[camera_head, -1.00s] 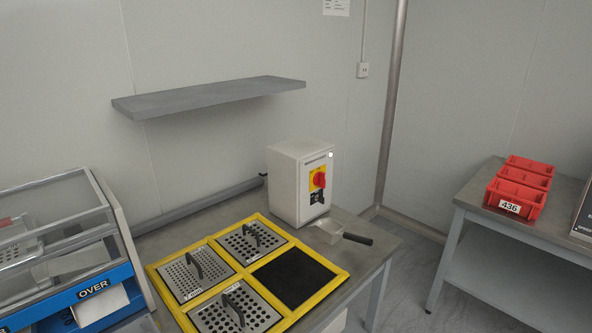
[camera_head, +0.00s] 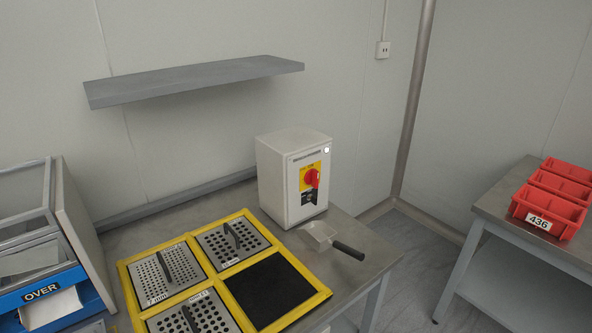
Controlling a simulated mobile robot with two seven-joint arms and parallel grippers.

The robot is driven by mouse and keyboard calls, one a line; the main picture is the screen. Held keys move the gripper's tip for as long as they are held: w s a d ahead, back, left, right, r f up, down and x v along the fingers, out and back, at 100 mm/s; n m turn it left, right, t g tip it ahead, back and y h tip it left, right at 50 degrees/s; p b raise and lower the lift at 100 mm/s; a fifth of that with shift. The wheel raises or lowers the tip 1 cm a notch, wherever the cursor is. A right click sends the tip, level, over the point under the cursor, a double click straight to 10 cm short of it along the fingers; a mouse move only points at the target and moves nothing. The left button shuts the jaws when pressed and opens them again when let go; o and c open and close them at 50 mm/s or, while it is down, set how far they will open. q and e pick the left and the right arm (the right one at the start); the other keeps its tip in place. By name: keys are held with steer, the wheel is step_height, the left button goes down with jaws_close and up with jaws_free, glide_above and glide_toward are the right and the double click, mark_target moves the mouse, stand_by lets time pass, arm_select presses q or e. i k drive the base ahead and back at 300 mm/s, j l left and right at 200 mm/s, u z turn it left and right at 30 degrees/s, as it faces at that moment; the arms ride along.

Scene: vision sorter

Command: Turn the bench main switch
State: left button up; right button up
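The bench main switch is a red rotary knob (camera_head: 312,178) on a yellow plate, on the front face of a white control box (camera_head: 275,185). A dark fitting (camera_head: 309,197) sits just below the knob. The box stands upright at the back right of the grey bench (camera_head: 342,270). The knob's exact angle is too small to tell. Neither of my grippers shows in the head view.
A yellow frame (camera_head: 318,297) with perforated plates and one black square lies in front of the box. A scoop (camera_head: 322,235) with a black handle lies right of it. A grey shelf (camera_head: 195,80) hangs above. Red bins (camera_head: 548,212) stand on the right table.

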mark_target(312, 176)
steer(key=i+l+u, duration=0.15)
steer(key=l+u, duration=0.2)
steer(key=i+l+u, duration=0.1)
steer(key=l+u, duration=0.25)
steer(key=l, duration=0.1)
